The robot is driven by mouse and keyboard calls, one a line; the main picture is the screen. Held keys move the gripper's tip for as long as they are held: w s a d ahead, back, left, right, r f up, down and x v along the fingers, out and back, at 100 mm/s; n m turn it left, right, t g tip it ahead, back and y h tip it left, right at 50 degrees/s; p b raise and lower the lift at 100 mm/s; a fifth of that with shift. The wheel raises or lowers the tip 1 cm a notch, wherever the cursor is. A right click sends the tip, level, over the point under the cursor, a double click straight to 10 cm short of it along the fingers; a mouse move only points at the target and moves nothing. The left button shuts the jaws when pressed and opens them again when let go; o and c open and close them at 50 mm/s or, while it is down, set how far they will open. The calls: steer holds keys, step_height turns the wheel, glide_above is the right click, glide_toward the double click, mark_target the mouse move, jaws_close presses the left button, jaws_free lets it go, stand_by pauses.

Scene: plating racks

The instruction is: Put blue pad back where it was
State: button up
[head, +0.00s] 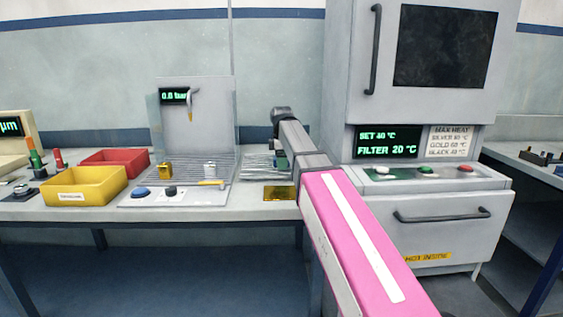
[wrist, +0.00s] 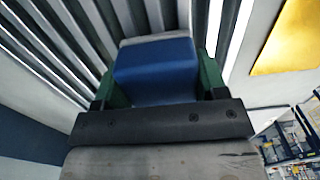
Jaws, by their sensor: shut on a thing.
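The blue pad (wrist: 155,75) is a blue block with a pale grey far end, seen in the middle of the wrist view. My gripper (wrist: 160,68) is shut on it, with a dark green finger on each side. Grey ridged metal slats (wrist: 85,40) lie behind the pad; I cannot tell whether the pad touches them. In the head view my gripper (head: 281,160) is over the ridged metal rack (head: 256,166) between the grey station and the oven cabinet. The pad is not discernible there, hidden by my arm.
A gold plate (head: 279,193) lies at the bench front by the rack. To the left stand a grey station (head: 195,120) with a display, a yellow bin (head: 85,187) and a red bin (head: 115,158). The oven cabinet (head: 415,205) blocks the right side.

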steer(key=o, duration=1)
steer(key=shift+f, duration=0.1)
steer(key=shift+c, duration=0.2)
step_height(320, 180, up, 12)
